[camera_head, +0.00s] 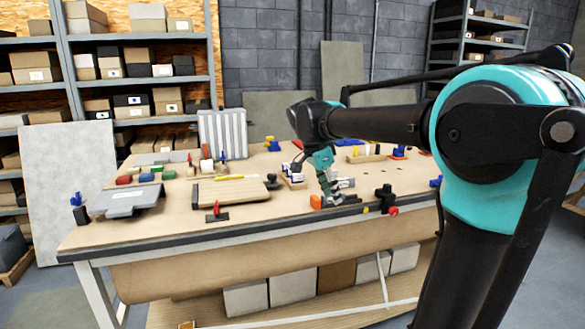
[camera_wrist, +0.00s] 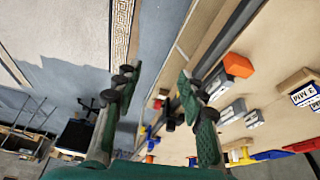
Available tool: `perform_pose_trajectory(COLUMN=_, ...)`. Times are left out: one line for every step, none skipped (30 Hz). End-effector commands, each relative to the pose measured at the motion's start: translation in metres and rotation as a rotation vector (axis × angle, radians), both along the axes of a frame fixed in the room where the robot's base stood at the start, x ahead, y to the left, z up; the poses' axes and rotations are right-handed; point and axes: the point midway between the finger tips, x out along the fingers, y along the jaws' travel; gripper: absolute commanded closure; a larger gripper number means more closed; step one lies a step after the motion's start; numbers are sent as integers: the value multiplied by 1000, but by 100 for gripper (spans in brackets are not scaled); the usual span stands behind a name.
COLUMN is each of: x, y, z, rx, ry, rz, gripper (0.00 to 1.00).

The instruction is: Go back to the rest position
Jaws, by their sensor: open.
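My gripper (camera_head: 332,192) hangs from my outstretched arm over the front edge of the workbench (camera_head: 150,229), right of the bench's middle in the head view. In the wrist view my gripper (camera_wrist: 160,82) shows two green fingers spread apart with nothing between them. The bench edge and the floor lie beyond the fingers. An orange block (camera_wrist: 238,65) lies on the bench to the right of the fingers, and it also shows in the head view (camera_head: 316,202) just left of my gripper.
Grey metal blocks (camera_wrist: 232,111) lie beside the orange block. A wooden board (camera_head: 232,190), a grey tray (camera_head: 125,200) and several coloured blocks are on the bench's left part. Shelves (camera_head: 140,41) with boxes stand behind. Floor in front of the bench is clear.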

Motion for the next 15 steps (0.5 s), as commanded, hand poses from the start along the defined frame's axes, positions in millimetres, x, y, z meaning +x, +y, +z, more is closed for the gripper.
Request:
perform_pose_trajectory(x=-3, y=-4, z=-6, rx=5, ry=5, rz=19, gripper=59)
perform_pose_trajectory(x=-5, y=-5, z=-10, rx=8, ry=10, rz=35, gripper=59)
perform_pose_trajectory(x=-7, y=-8, z=-15, rx=12, ry=14, rz=55, gripper=59)
perform_pose_trajectory(x=-9, y=-9, z=-20, rx=17, ry=18, rz=73, gripper=59)
perform_pose_trajectory(x=-11, y=-11, z=-25, rx=21, ry=22, rz=92, gripper=59)
perform_pose_trajectory(x=-14, y=-14, z=-31, rx=26, ry=27, rz=118, gripper=59)
perform_pose_trajectory(x=-17, y=-17, z=-37, rx=31, ry=32, rz=142, gripper=59)
perform_pose_trajectory(x=-20, y=-19, z=-42, rx=35, ry=36, rz=165, gripper=59)
perform_pose_trajectory(x=-24, y=-22, z=-51, rx=42, ry=40, rz=199, gripper=59)
perform_pose_trajectory(x=-27, y=-25, z=-57, rx=47, ry=44, rz=224, gripper=59)
perform_pose_trajectory(x=-31, y=-28, z=-64, rx=52, ry=47, rz=253, gripper=59)
perform_pose_trajectory(x=-36, y=-32, z=-74, rx=58, ry=52, rz=294, gripper=59)
perform_pose_trajectory(x=-41, y=-35, z=-82, rx=64, ry=54, rz=327, gripper=59)
perform_pose_trajectory(x=-47, y=-39, z=-91, rx=69, ry=57, rz=363, gripper=59)
perform_pose_trajectory(x=-55, y=-43, z=-104, rx=76, ry=59, rz=416, gripper=59)
